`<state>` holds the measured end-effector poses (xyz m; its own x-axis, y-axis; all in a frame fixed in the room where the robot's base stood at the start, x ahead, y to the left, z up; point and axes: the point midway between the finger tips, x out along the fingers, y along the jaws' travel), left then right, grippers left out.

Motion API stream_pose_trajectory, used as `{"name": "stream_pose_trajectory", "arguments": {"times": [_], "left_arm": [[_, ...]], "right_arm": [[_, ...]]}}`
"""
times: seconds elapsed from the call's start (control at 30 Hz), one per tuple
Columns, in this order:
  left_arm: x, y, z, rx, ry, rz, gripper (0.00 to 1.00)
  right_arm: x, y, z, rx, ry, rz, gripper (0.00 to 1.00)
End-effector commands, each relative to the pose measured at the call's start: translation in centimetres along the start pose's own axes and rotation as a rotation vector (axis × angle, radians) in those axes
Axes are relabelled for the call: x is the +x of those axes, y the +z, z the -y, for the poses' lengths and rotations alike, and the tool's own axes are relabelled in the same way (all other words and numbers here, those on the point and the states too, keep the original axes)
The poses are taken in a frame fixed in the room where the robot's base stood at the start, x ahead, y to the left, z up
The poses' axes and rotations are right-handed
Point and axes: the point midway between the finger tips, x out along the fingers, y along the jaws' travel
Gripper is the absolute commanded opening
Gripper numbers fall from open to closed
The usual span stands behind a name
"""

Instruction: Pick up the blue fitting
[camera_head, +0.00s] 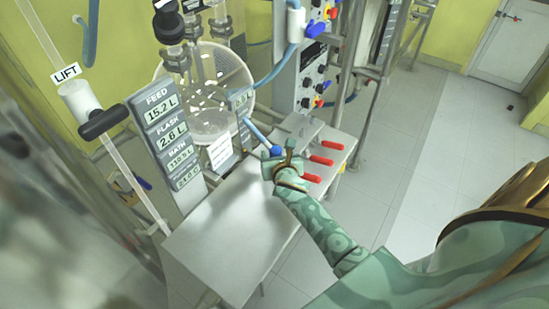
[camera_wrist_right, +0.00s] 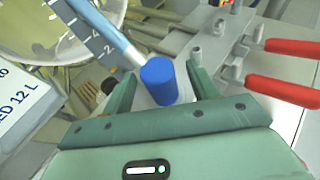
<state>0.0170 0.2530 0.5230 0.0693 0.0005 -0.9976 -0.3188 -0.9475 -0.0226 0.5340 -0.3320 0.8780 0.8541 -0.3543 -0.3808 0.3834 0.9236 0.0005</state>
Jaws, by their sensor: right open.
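The blue fitting (camera_wrist_right: 158,80) is a short blue cylinder on the end of a light blue tube (camera_wrist_right: 108,36), seen close up in the right wrist view. It also shows as a small blue knob in the head view (camera_head: 275,151). My right gripper (camera_wrist_right: 158,76) is open, with one green finger on each side of the fitting. The fitting sits between the fingers, nearer the left one in that view; whether it touches a finger I cannot tell. In the head view my right gripper (camera_head: 282,160) partly covers the area around the fitting. My left gripper is not in view.
Several red-handled clamps (camera_head: 321,160) lie on the metal shelf right of my right gripper. A round glass vessel (camera_head: 208,90) and a display panel (camera_head: 163,130) stand to the left. The pale bench top (camera_head: 225,235) in front is clear.

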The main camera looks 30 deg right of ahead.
Motion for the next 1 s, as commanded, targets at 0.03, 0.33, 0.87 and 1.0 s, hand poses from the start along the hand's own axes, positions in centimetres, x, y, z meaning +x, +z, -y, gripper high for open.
{"name": "stream_pose_trajectory", "arguments": {"times": [0.03, 0.33, 0.87, 1.0], "left_arm": [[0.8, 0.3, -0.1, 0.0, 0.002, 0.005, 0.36], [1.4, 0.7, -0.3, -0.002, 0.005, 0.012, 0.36], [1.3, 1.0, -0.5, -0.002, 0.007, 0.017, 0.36], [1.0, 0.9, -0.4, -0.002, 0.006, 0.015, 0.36]], "right_arm": [[1.1, -0.3, -0.1, 0.0, -0.001, -0.001, 0.59], [3.1, -0.1, -0.1, 0.0, 0.001, -0.001, 0.59], [3.1, 0.0, -0.1, 0.0, 0.001, 0.0, 0.04], [2.9, 0.6, 0.0, 0.0, 0.001, 0.002, 0.04]]}}
